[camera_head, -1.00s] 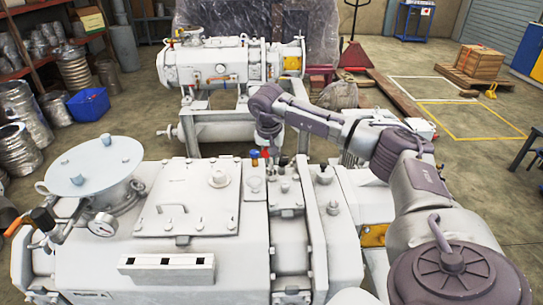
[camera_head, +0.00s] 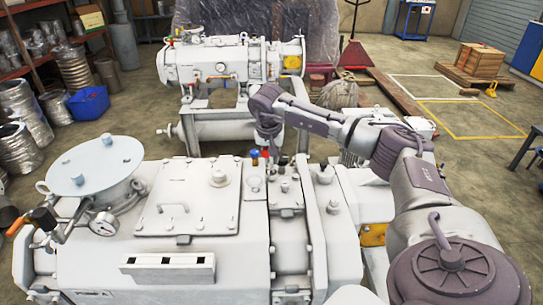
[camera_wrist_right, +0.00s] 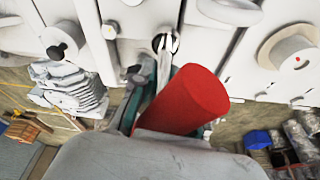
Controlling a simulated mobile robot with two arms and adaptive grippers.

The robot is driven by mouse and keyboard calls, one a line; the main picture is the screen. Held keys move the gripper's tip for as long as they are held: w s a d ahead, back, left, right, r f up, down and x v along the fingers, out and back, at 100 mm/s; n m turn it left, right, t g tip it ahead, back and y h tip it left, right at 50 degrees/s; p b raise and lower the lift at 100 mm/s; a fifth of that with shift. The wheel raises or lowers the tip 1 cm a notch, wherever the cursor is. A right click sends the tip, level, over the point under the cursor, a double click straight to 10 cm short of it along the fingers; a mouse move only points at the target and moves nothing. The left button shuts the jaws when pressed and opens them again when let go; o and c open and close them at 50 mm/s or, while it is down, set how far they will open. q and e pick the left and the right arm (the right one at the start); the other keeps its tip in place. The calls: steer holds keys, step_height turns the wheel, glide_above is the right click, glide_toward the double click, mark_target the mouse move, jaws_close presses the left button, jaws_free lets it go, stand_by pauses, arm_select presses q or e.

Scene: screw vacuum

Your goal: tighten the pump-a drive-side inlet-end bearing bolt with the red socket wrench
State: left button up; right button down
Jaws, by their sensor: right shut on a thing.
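My right gripper (camera_head: 268,146) is over the top of the near white pump (camera_head: 225,262), where its fingertips are too small to make out. In the right wrist view my right gripper (camera_wrist_right: 150,100) is shut on the red socket wrench (camera_wrist_right: 190,98), whose thick red handle fills the middle. A small patch of its red (camera_head: 265,153) shows in the head view. Beyond the wrench, a dark round bolt head or hole (camera_wrist_right: 166,42) lies in the white casing. I cannot tell whether the wrench's working end is seated on a bolt. My left gripper is not in view.
A blue-topped fitting (camera_head: 254,153) stands close beside the wrench. A second white pump (camera_head: 222,66) stands behind.

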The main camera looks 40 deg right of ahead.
steer(key=shift+f+b, duration=0.3)
steer(key=shift+f, duration=0.3)
stand_by(0.5)
steer(key=m+p, duration=0.1)
steer(key=m, duration=0.2)
steer(key=shift+s+g+h+p, duration=0.1)
steer(key=shift+g+h+p, duration=0.2)
steer(key=shift+g+p, duration=0.1)
steer(key=m+g+p, duration=0.1)
steer(key=m, duration=0.3)
steer(key=shift+s, duration=0.1)
steer(key=m+g+p, duration=0.1)
steer(key=m, duration=0.2)
steer(key=shift+s+m, duration=0.15)
steer(key=shift+m, duration=0.15)
steer(key=shift+s+f+m+g+p, duration=0.15)
steer(key=shift+m+g+p, duration=0.25)
steer(key=shift+m, duration=0.9)
